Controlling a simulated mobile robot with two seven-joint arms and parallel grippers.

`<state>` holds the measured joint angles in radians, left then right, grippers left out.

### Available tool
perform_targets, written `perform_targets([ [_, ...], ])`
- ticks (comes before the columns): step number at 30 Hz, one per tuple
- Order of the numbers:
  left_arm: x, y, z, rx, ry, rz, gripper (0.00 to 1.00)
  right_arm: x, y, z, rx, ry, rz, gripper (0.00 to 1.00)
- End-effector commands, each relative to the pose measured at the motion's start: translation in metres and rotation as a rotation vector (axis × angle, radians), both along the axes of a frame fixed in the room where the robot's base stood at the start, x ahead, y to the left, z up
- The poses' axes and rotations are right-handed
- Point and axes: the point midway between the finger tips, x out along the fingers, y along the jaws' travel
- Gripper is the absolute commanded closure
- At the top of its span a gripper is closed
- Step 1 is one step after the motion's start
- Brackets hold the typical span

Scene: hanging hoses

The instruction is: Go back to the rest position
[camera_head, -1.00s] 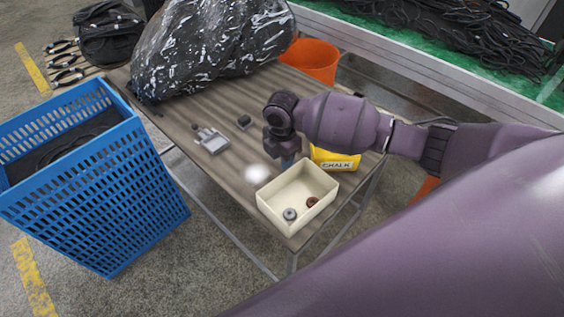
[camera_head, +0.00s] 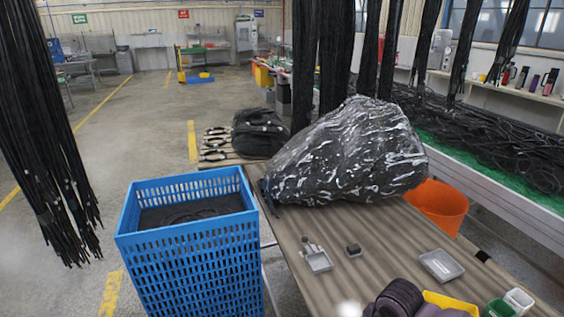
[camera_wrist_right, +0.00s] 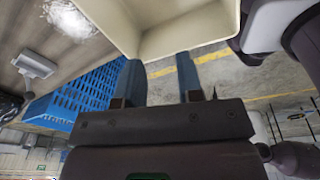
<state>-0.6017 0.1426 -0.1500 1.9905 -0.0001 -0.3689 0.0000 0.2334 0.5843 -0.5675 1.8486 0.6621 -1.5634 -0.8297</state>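My right gripper (camera_wrist_right: 159,78) shows in the right wrist view with two blue-grey fingers apart and nothing between them. A cream box (camera_wrist_right: 185,35) lies just beyond the fingertips at the top of that view; I cannot tell whether they touch it. In the head view only a purple part of my right arm (camera_head: 398,299) shows at the bottom edge, beside a yellow box (camera_head: 452,302). The right gripper is out of the head view. My left arm and left gripper are not in view.
A blue crate (camera_head: 193,255) stands left of the wooden table (camera_head: 310,225). A black plastic-wrapped bundle (camera_head: 347,158), a small grey device (camera_head: 318,262) and a grey tray (camera_head: 441,265) sit on the table. An orange bucket (camera_head: 440,205) is at right. Black hoses (camera_head: 45,130) hang at left.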

Motion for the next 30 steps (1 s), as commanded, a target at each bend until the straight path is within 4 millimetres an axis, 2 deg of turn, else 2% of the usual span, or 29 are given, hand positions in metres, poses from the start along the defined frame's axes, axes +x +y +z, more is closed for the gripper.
perform_targets([
  [1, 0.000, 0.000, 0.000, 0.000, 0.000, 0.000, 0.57, -0.016, 0.008, -0.002, 0.031, -0.005, -0.061, 0.66],
  [4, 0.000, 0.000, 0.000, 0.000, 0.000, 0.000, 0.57, -0.040, 0.016, -0.001, 0.076, -0.024, -0.207, 0.66],
  [10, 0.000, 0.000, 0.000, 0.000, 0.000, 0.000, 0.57, -0.084, 0.014, 0.009, 0.148, -0.060, -0.546, 0.66],
  [18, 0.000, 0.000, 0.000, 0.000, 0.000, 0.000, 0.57, -0.140, -0.020, 0.030, 0.184, -0.109, -1.029, 0.66],
  [30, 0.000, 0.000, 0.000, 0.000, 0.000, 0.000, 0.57, -0.198, -0.067, 0.053, 0.152, -0.173, -1.467, 0.66],
])
